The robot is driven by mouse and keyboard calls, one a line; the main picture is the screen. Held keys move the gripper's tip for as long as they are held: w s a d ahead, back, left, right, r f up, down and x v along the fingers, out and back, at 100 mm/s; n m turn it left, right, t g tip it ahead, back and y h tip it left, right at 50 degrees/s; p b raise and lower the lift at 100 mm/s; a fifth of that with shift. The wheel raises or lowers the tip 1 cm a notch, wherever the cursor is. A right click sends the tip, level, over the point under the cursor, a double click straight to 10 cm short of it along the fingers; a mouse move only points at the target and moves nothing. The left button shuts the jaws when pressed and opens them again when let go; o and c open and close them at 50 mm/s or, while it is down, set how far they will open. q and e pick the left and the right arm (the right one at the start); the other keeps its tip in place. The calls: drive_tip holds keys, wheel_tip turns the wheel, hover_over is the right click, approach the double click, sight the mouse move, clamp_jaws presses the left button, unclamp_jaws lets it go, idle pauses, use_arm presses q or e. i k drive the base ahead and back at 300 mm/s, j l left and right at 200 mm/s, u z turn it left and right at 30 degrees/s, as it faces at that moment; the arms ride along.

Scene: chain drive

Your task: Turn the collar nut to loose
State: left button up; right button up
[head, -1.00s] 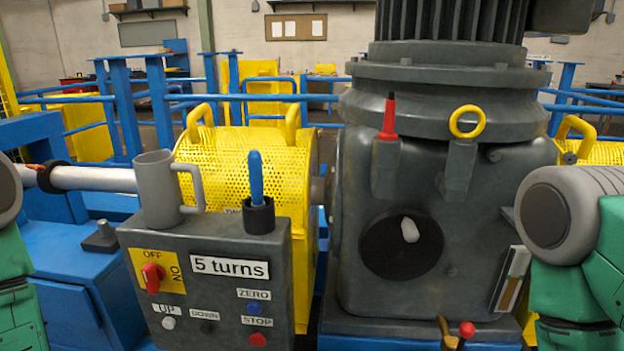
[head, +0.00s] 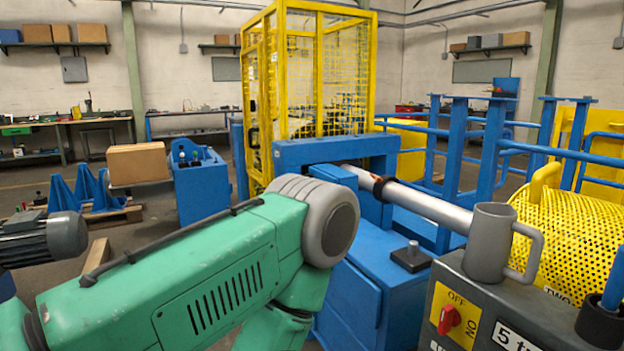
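A dark ring with an orange mark, which looks like the collar nut (head: 379,188), sits around the silver shaft (head: 432,207) beside the blue frame (head: 330,150). Its markings are too small to read, so I cannot tell whether it is tight or loose. My green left arm crosses the lower left and middle, with its grey joint in front of the blue housing. My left gripper is not visible. My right arm and gripper are out of view.
A grey control box (head: 500,300) with a red switch (head: 449,319) and a grey mug (head: 490,243) on top stands at the lower right. Yellow perforated guard (head: 580,235) lies behind it. A yellow cage (head: 325,75) and blue railings (head: 487,150) stand farther back.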

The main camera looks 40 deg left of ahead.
sight(378, 179)
drive_tip(key=u, duration=0.85)
drive_tip(key=z, duration=0.25)
drive_tip(key=i+j+z, duration=0.15)
drive_tip(key=z, duration=0.3)
drive_tip(key=i+j+z, duration=0.25)
drive_tip(key=z, duration=0.25)
drive_tip(key=i+j+z, duration=0.15)
drive_tip(key=j+z, duration=0.3)
drive_tip(key=l, duration=0.1)
